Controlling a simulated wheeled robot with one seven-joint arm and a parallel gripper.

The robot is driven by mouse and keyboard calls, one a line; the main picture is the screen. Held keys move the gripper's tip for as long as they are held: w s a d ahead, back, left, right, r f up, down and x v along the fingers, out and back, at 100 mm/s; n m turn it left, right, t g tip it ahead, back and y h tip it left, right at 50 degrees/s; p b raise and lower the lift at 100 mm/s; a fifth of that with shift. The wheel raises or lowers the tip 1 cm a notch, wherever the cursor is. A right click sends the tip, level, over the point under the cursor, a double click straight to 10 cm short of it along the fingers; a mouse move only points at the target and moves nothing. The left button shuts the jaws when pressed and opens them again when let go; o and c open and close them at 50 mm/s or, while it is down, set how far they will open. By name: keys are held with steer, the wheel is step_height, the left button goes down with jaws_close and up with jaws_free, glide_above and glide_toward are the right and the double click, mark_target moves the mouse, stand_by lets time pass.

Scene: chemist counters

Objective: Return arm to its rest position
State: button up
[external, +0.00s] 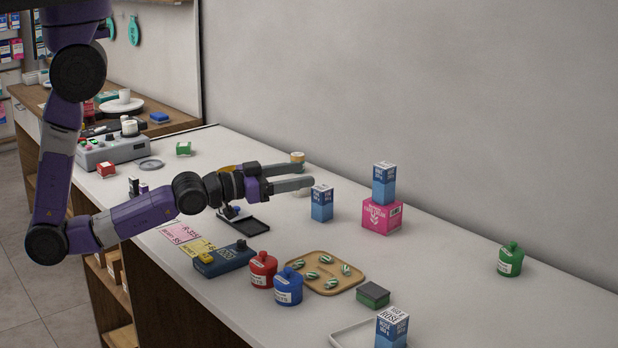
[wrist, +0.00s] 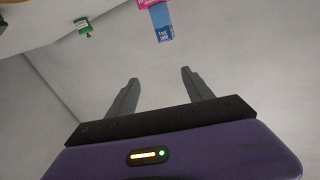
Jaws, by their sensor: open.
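My gripper (external: 312,175) is at the end of my purple arm, held above the white counter (external: 450,262). Its two grey fingers point right and are spread apart with nothing between them. In the wrist view my gripper (wrist: 157,75) also shows open and empty against the grey wall. A blue box (external: 322,203) stands just right of and below the fingertips, apart from them as far as I can tell. The arm hides part of the counter behind it.
A blue box (external: 384,183) stands on a pink box (external: 382,217). A wooden tray (external: 345,284) with several striped pieces, red jar (external: 263,269), blue jar (external: 288,287) and dark blue box (external: 222,259) are near the front edge. A green jar (external: 510,259) stands right, with free counter around it.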

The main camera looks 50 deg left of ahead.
steer(key=s+a+f+n+g+y, duration=0.1)
steer(key=s+a+y, duration=0.1)
steer(key=s+a, duration=0.3)
steer(key=s+a+f+n+y, duration=0.2)
steer(key=s+a, duration=0.4)
steer(key=s, duration=0.6)
steer(key=s+a+f+n+g+y, duration=0.1)
steer(key=s+a+f+y, duration=0.1)
steer(key=s+a, duration=0.4)
steer(key=s, duration=0.3)
steer(key=shift+s+n+g, duration=0.15)
steer(key=shift+n+g, duration=0.15)
steer(key=shift+n, duration=0.1)
